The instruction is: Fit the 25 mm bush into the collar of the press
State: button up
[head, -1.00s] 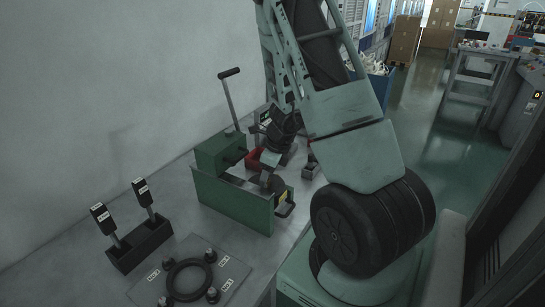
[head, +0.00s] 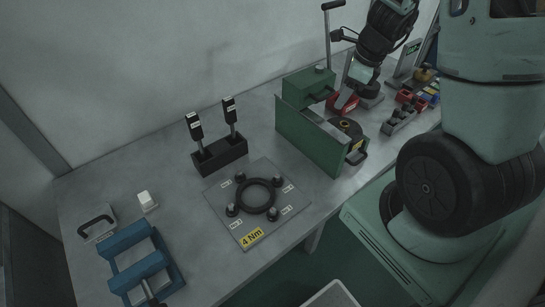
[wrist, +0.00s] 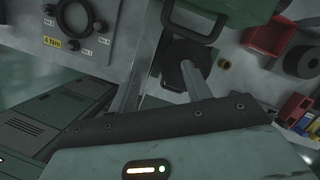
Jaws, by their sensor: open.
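The green press (head: 308,118) stands on the bench in the head view, with its lever upright. Its dark round collar (head: 350,128) sits at the front right, by a yellow label. In the wrist view the dark collar (wrist: 178,50) lies beyond my fingers, partly behind the right one. In the head view my gripper (head: 350,97) is above the bench, behind the collar.
A grey plate with a black ring (head: 257,195) and several knobs lies left of the press. A black holder (head: 220,154) carries two upright labelled tools. A small rack (head: 398,120) and red bins crowd the right.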

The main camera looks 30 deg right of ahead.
jog(key=a+r+n+g+y, duration=0.25)
jog(key=a+n, duration=0.85)
jog(key=a, duration=0.6)
jog(key=s+a+r+n+h, duration=0.2)
jog(key=s+a+n, duration=0.6)
jog(key=n, duration=0.4)
jog(key=s+a+r+n+h, duration=0.1)
jog(key=s+a+r+n, duration=0.2)
jog(key=s+a+n, duration=0.5)
jog(key=a+n, duration=0.2)
jog(key=n, duration=0.3)
jog(key=shift+r+n+h, duration=0.3)
jog(key=shift+r+h, duration=0.05)
